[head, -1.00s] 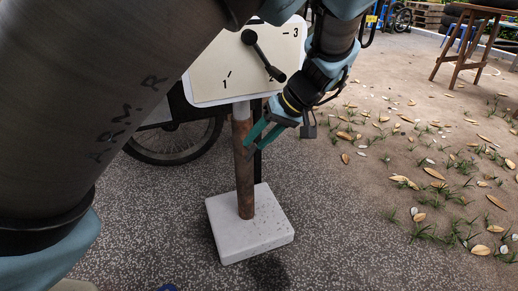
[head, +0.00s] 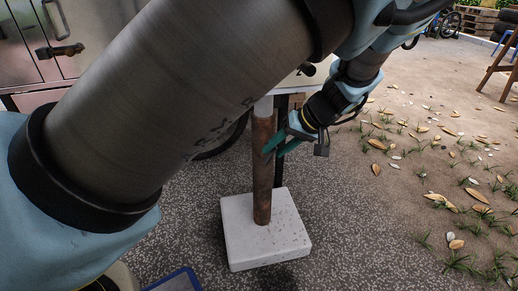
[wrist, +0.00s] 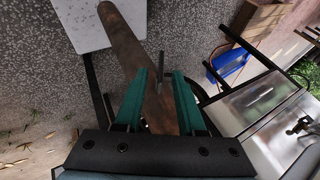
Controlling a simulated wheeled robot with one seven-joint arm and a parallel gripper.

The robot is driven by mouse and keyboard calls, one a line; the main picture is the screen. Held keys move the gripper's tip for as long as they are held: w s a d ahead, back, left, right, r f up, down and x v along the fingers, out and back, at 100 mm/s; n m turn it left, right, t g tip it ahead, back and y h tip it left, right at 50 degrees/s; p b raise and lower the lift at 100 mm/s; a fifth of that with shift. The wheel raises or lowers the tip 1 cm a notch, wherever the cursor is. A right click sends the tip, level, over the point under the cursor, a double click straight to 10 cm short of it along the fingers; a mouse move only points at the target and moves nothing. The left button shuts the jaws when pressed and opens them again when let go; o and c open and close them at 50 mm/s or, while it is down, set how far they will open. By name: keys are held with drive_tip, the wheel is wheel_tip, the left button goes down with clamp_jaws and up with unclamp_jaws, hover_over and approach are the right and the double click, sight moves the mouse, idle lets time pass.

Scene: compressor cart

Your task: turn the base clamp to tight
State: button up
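A rusty brown post (head: 262,170) stands upright on a white square base (head: 266,243). My gripper (head: 276,145) is beside the post's upper part, its teal fingers pointing at it. In the wrist view my gripper (wrist: 160,75) is open, with a clear gap between its fingers. The post (wrist: 122,35) runs behind that gap, down to the white base (wrist: 88,22). A small grey upright piece (wrist: 162,68), perhaps the clamp's lever, shows between the fingertips. Contact with it cannot be told. No tight marking is readable.
My arm hides most of the pale panel (head: 292,82) above the post; a dark knob (head: 306,69) shows at its edge. A metal cabinet (head: 85,45) stands at upper left. A blue-edged object (head: 178,280) lies at the bottom. Leafy ground at right is open.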

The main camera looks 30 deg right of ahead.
drive_tip(key=shift+x, duration=0.95)
clamp_jaws()
